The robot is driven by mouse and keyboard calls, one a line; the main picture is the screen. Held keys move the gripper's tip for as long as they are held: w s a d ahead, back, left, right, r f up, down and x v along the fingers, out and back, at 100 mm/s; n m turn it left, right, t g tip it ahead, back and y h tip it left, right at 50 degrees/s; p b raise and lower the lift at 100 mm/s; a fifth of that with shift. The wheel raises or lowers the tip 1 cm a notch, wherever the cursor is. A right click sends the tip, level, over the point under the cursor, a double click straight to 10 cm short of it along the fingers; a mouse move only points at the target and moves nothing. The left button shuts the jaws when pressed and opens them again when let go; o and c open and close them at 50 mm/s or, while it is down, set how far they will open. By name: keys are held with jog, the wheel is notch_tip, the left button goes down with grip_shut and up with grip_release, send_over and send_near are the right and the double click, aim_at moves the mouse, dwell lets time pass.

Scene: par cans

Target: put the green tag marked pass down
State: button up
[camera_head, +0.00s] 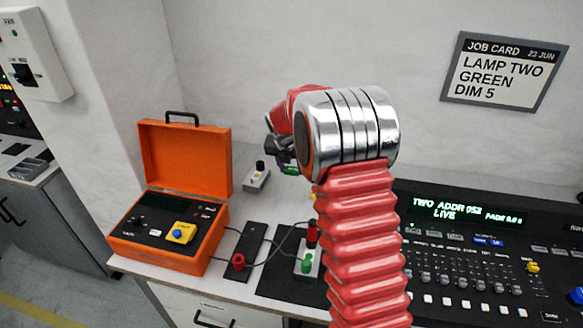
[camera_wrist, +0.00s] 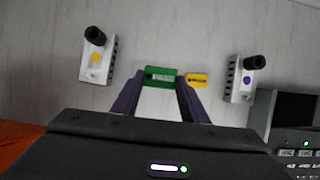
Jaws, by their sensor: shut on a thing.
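The green tag (camera_wrist: 161,77) is between the fingertips of my gripper (camera_wrist: 158,88) in the wrist view. Its label is too small to read. In the head view my gripper (camera_head: 277,147) is above the bench, partly hidden by my arm, and a sliver of the green tag (camera_head: 290,170) shows below it. My gripper is shut on the green tag. A yellow tag (camera_wrist: 196,80) shows just right of the right fingertip in the wrist view. I cannot tell how high the green tag is above the bench.
A white block with a black knob and yellow dot (camera_wrist: 96,57) stands left of the fingers; another with a purple dot (camera_wrist: 241,80) stands right. An open orange case (camera_head: 167,240) is at left, a lighting console (camera_head: 470,265) at right.

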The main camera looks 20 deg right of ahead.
jog(key=shift+m, duration=0.3)
jog(key=shift+m, duration=0.3)
jog(key=m, duration=0.1)
jog(key=s+m+g+h, duration=0.1)
jog(key=m, duration=0.1)
jog(key=shift+s+a+f, duration=0.1)
jog(key=shift+s+f, duration=0.1)
jog(key=shift+f, duration=0.05)
jog(key=s+a+m+g+y, duration=0.1)
jog(key=s+a+m+g, duration=0.2)
jog(key=m, duration=0.9)
jog(key=s+a+m+g+y, duration=0.2)
jog(key=s+a+m+g, duration=0.2)
jog(key=s+a+m, duration=0.5)
jog(key=a+m, duration=0.1)
jog(key=m, duration=0.3)
jog(key=shift+a+r+y, duration=0.15)
jog(key=shift+a+y, duration=0.1)
jog(key=shift+y, duration=0.05)
